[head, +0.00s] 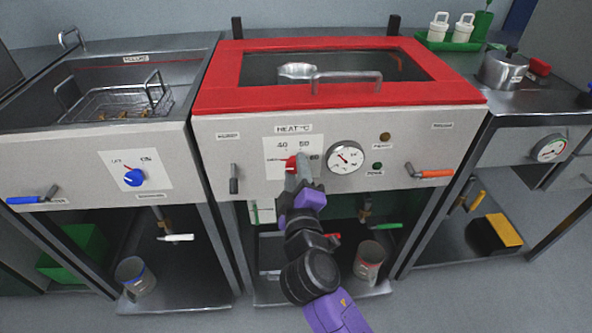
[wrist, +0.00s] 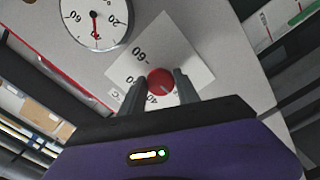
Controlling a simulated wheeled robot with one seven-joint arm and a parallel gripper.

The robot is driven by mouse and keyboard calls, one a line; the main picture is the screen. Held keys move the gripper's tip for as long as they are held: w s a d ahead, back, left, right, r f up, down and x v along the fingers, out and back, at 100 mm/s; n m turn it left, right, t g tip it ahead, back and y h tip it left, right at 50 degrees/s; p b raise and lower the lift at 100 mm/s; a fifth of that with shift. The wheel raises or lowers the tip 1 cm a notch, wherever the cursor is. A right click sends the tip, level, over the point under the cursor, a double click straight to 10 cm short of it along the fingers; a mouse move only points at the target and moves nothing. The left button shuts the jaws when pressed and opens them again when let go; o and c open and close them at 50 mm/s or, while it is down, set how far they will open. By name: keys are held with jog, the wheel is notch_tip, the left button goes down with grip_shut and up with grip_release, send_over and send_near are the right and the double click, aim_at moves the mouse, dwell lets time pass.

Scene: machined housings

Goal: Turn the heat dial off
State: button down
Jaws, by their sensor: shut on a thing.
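The red heat dial (head: 291,163) sits on a white plate (head: 273,148) headed HEAT °C, on the front of the red-topped tank (head: 225,148). The plate reads 40, 50 and 60; a small label at its left is too small to read. My gripper (head: 298,167) reaches up from below and partly covers the dial. In the wrist view the red dial (wrist: 160,81) lies between the two fingers of my gripper (wrist: 159,88), which are shut on it. A pale pointer line shows on the dial, but its setting is hard to tell.
A round gauge (head: 345,156) is just right of the plate. Right of it are an amber lamp (head: 385,137), a green lamp (head: 377,166) and an orange-handled lever (head: 432,173). A blue dial (head: 133,177) is on the left unit. A red-banded can (head: 369,259) stands below.

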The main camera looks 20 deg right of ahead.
jog(key=c, duration=0.9)
grip_release()
jog(key=v, duration=0.7)
jog(key=shift+s, duration=0.35)
jog(key=shift+a, duration=0.1)
